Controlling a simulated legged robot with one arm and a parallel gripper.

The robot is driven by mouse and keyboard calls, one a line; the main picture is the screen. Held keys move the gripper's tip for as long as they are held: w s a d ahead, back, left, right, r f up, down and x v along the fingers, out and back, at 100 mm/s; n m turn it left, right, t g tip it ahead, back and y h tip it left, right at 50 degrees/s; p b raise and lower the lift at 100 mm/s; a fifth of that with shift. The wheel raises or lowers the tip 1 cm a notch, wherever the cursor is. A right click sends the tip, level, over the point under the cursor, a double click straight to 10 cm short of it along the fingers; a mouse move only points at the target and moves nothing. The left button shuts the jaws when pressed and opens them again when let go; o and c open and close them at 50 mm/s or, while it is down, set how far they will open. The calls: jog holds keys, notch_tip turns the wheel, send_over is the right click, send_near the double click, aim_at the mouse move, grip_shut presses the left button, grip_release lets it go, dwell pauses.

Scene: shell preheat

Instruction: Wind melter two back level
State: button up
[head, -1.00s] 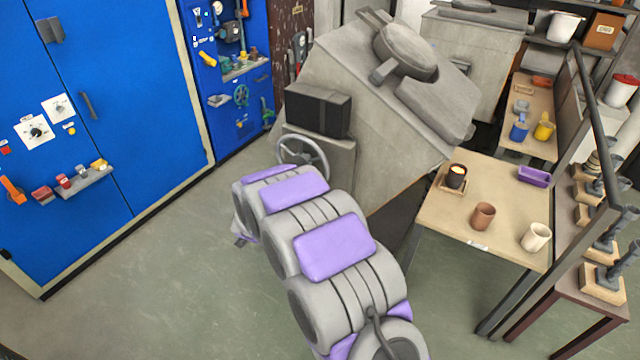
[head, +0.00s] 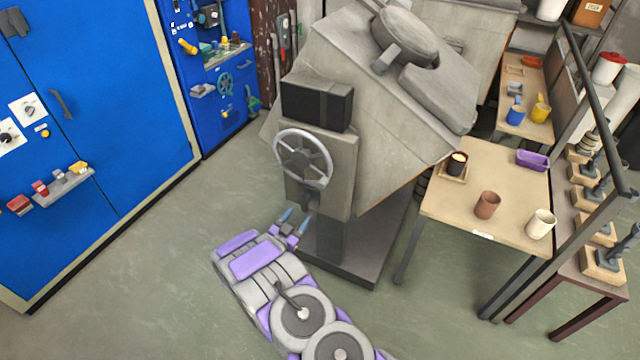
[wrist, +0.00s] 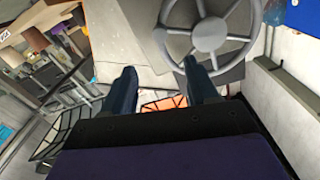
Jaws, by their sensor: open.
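The melter (head: 385,130) is a large grey body, strongly tilted, on a pedestal with a dark base. A spoked grey handwheel (head: 303,159) is on the front of its pedestal, below a dark box. My gripper (head: 294,219) is open and empty, below the handwheel and apart from it. In the wrist view the two dark fingers (wrist: 162,85) are spread, and the handwheel (wrist: 208,35) shows beyond them at the upper right. No number on the melter is readable.
A wooden table (head: 470,200) to the right holds a lit dark cup (head: 457,164), a brown cup (head: 487,205), a cream cup (head: 540,224) and a purple tray (head: 532,160). Blue cabinets (head: 110,130) stand at the left. The floor between is clear.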

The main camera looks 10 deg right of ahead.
aim_at(320, 187)
jog(key=b+x, duration=0.3)
jog(key=x, duration=1.4)
jog(key=shift+d+f, duration=0.1)
jog(key=shift+d, duration=0.05)
jog(key=c, duration=0.6)
grip_shut()
